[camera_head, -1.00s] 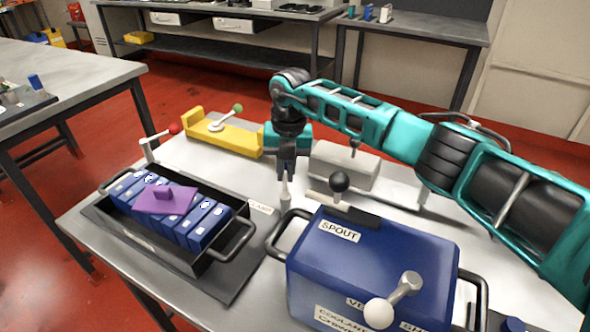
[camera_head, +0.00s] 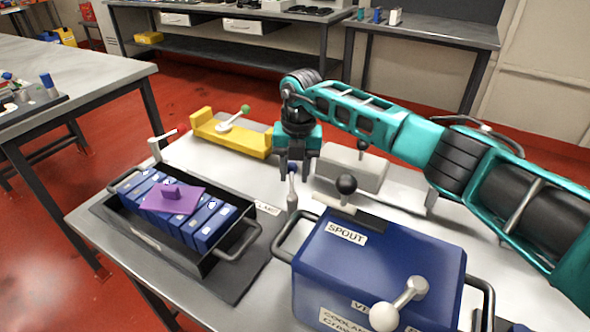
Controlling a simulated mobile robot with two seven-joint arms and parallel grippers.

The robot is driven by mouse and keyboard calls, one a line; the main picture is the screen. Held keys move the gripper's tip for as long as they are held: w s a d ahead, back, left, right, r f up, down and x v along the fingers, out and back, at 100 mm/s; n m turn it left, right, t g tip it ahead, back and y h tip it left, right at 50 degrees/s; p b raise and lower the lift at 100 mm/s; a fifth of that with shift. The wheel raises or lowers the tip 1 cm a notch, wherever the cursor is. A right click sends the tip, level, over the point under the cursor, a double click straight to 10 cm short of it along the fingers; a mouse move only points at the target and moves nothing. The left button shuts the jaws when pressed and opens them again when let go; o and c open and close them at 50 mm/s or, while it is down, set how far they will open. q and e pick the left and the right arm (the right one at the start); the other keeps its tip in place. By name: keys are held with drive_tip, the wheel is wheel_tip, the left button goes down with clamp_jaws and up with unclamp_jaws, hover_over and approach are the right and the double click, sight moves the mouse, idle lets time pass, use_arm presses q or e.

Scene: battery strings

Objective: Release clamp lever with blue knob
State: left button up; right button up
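The clamp lever with the blue knob (camera_head: 292,168) stands upright on a pale stem, between the battery box and the blue canister. My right gripper (camera_head: 296,177) comes down over it from above. I cannot tell whether a finger touches the knob. My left gripper is out of view.
A black battery box (camera_head: 150,232) with blue cells and a purple plate stands at left. A blue canister (camera_head: 400,250) labelled SPOUT is at front right.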

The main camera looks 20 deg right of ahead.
drive_tip(key=shift+r, duration=0.1)
wheel_tip(320, 180, up, 13)
drive_tip(key=shift+s+d, duration=0.15)
drive_tip(key=shift+d, duration=0.25)
drive_tip(key=shift+f, duration=0.2)
